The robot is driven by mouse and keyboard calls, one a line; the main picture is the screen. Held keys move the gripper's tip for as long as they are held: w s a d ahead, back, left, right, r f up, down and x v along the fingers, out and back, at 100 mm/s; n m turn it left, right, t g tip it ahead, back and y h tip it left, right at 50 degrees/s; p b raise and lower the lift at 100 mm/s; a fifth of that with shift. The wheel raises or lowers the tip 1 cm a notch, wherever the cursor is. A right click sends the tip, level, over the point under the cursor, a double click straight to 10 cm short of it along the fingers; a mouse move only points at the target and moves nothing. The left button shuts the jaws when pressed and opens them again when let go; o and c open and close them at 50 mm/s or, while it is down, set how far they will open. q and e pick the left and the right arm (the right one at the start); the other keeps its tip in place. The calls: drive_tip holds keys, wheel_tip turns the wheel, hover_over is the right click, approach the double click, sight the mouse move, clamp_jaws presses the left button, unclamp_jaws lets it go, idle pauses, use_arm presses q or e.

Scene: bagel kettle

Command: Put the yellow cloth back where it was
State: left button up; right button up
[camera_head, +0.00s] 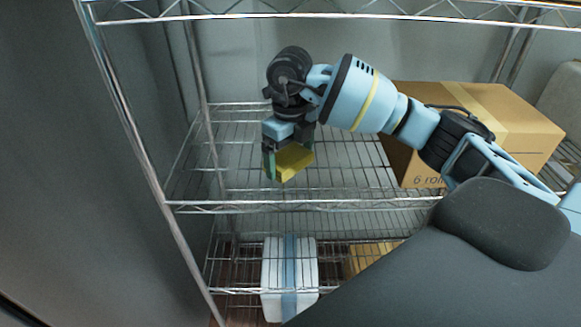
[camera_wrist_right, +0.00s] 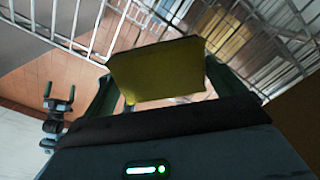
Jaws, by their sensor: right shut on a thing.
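The yellow cloth (camera_head: 293,161) is a small folded piece held in my right gripper (camera_head: 288,150) in the head view. The gripper points down and is shut on it, over the left part of the middle wire shelf (camera_head: 345,180). In the right wrist view the cloth (camera_wrist_right: 158,72) spans the space between the two fingers. I cannot tell whether the cloth touches the shelf. What looks like my left gripper (camera_wrist_right: 59,98) shows small at the left of the right wrist view, its fingers apart and empty.
A white box with a blue band (camera_head: 272,262) and a brown box (camera_head: 369,257) are lower down. The middle shelf left of the cardboard box is bare.

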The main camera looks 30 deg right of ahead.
sight(290, 157)
drive_tip(key=shift+f, duration=1.75)
drive_tip(key=shift+f, duration=0.2)
drive_tip(key=o, duration=0.5)
wheel_tip(290, 157, up, 12)
drive_tip(key=shift+r, duration=0.2)
drive_tip(key=shift+a, duration=0.1)
